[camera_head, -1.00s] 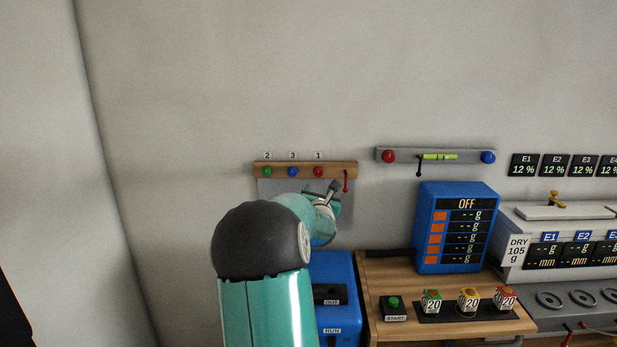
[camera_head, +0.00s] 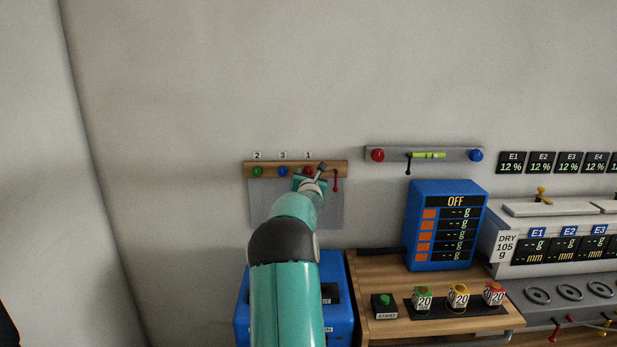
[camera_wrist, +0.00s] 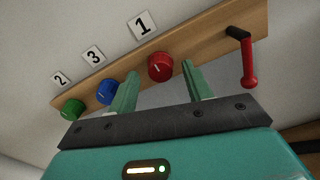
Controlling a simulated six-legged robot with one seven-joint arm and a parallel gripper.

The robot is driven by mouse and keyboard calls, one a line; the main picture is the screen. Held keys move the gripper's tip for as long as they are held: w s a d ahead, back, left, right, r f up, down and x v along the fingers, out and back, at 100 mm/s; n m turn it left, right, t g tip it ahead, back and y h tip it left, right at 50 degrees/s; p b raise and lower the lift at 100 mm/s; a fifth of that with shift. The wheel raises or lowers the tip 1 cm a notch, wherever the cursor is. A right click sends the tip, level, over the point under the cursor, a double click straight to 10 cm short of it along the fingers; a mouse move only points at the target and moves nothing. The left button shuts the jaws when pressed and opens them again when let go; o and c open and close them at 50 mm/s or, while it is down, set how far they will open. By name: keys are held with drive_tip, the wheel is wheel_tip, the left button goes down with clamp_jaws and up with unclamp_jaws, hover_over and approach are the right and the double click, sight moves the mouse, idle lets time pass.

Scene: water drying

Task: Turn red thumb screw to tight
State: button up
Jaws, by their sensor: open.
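A red knob (camera_head: 308,170) with a white mark, under the label 1, sits on the wooden board (camera_head: 274,164) on the wall. It also shows in the wrist view (camera_wrist: 160,66). My gripper (camera_head: 311,177) is open, and in the wrist view its two green fingers (camera_wrist: 159,74) stand on either side of this red knob, apart from it. I cannot tell how far the fingertips are from the board. Another red knob (camera_head: 377,155) sits at the left end of a grey bar with a level vial. The pictures do not show which is the thumb screw.
A blue knob (camera_wrist: 107,91) and a green knob (camera_wrist: 72,109) sit left of the red knob on the board. A red-handled lever (camera_wrist: 248,62) hangs close to its right. Below are a blue box (camera_head: 339,268) and a wooden table (camera_head: 377,272) with a display.

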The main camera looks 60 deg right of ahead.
drive_tip(key=shift+d, duration=0.1)
drive_tip(key=c, duration=1)
